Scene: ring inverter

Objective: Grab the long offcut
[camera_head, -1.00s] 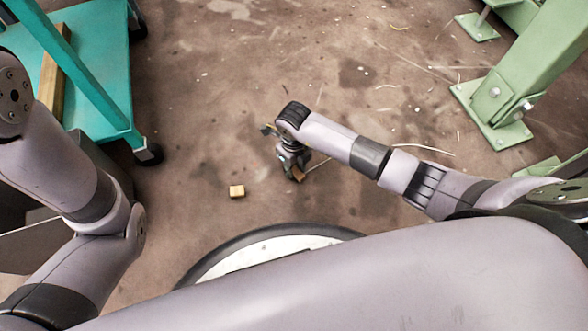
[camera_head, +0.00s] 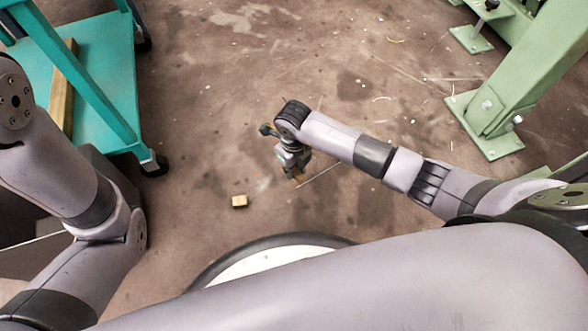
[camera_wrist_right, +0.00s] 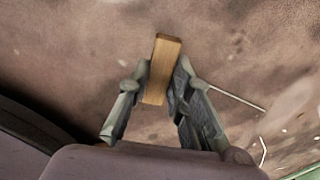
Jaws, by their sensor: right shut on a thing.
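The long offcut (camera_wrist_right: 162,68) is a narrow wooden block with its near end between the fingers of my right gripper (camera_wrist_right: 158,92) in the right wrist view. The right gripper is shut on it, and the far end sticks out past the fingertips. In the head view my right gripper (camera_head: 297,176) points down over the floor, and only a small bit of the offcut (camera_head: 299,179) shows under it. A short wooden block (camera_head: 239,201) lies on the floor to the left of the right gripper. My left arm comes in at the left, but its gripper is out of view.
A teal cart (camera_head: 104,88) on casters stands at the upper left with a wooden bar (camera_head: 62,92) on it. A green machine leg (camera_head: 515,95) is bolted down at the right. Thin strips litter the floor; the middle floor is mostly clear.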

